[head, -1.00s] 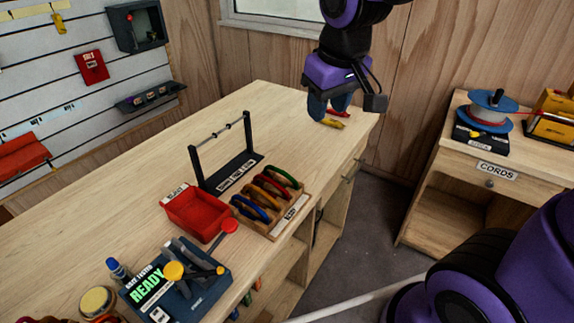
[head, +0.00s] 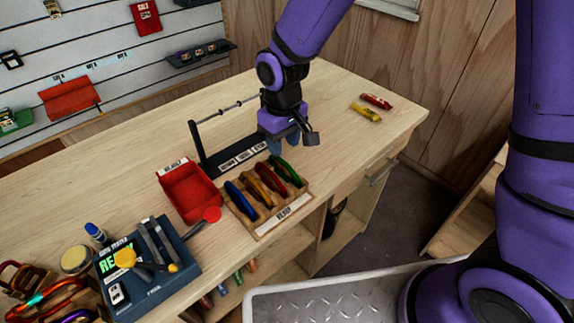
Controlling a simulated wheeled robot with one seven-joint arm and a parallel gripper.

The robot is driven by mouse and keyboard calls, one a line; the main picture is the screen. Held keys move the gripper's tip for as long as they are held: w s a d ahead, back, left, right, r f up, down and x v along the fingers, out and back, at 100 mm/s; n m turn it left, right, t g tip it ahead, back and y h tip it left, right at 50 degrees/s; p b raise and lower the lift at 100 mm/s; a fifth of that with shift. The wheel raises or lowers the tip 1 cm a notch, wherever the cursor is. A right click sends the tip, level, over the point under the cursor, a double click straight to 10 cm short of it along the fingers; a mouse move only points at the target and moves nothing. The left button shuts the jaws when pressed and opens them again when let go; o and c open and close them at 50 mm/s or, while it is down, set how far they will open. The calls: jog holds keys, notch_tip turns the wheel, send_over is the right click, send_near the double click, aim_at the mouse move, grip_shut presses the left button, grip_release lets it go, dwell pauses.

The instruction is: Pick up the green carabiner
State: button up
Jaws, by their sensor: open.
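The green carabiner (head: 285,170) stands in the wooden rack (head: 273,222), at the right end of a row with red, orange and blue carabiners. My gripper (head: 284,143) is open and points down just behind and above the green carabiner in the head view. It looks apart from the carabiner, though the exact gap is hard to judge. Nothing shows between the fingers.
A black stand with a bar (head: 238,158) is close behind the rack, beside my gripper. A red bin (head: 188,192) and a tester (head: 150,272) are to the left. Red (head: 376,101) and yellow (head: 366,113) items lie at the bench's right end.

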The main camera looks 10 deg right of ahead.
aim_at(284, 161)
jog(key=shift+w+f, duration=0.15)
jog(key=shift+f, duration=2.15)
jog(key=shift+w+f, duration=0.1)
jog(key=shift+f, duration=2.15)
grip_shut()
